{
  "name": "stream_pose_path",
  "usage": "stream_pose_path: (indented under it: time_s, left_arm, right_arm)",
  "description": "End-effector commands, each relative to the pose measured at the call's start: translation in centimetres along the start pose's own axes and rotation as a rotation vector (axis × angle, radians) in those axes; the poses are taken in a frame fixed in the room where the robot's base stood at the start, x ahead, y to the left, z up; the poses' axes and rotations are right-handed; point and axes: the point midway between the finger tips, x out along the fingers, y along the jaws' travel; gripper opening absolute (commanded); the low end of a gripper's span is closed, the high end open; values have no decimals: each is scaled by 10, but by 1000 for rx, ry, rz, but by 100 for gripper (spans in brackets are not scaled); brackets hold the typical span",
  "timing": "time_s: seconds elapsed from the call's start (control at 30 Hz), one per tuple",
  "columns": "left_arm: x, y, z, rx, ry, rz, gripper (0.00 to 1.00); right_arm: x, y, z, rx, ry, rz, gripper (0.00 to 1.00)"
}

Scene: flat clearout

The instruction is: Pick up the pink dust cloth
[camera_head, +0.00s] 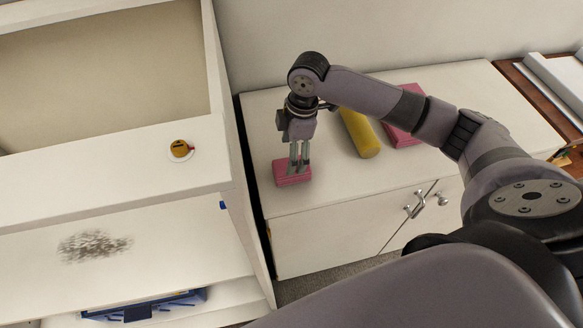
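A small folded pink cloth (291,179) lies on the left end of the white cabinet top, near its front left corner. My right gripper (299,170) points straight down at it, its fingertips at the cloth. The fingers look close together with a narrow gap; I cannot tell whether they grip the cloth or only stand at it. A second, larger pink folded item (405,121) lies further back on the same top, partly hidden by my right arm. My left gripper is not in view.
A yellow roll-shaped item (359,134) lies beside the larger pink item. A white shelf unit (120,168) stands left of the cabinet (340,184), across a narrow dark gap. It bears a small round yellow item (180,149), a dark smudge (94,246) and a blue item (150,305).

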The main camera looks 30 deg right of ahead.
Motion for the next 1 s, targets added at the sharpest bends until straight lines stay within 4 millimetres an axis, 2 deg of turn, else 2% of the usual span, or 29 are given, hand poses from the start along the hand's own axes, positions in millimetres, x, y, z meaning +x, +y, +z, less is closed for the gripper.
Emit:
stream_pose_path:
  time_s: [0.23, 0.53, 0.83, 1.0]
  left_arm:
    - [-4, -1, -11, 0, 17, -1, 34]
    - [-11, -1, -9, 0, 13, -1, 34]
    - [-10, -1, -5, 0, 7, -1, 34]
    - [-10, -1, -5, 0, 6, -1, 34]
  right_arm:
    - [17, -2, 2, 2, -1, -1, 73]
    - [58, -7, 8, 1, -1, -1, 73]
    - [62, -7, 8, 0, -1, 2, 73]
    - [62, -7, 9, 0, -1, 2, 62]
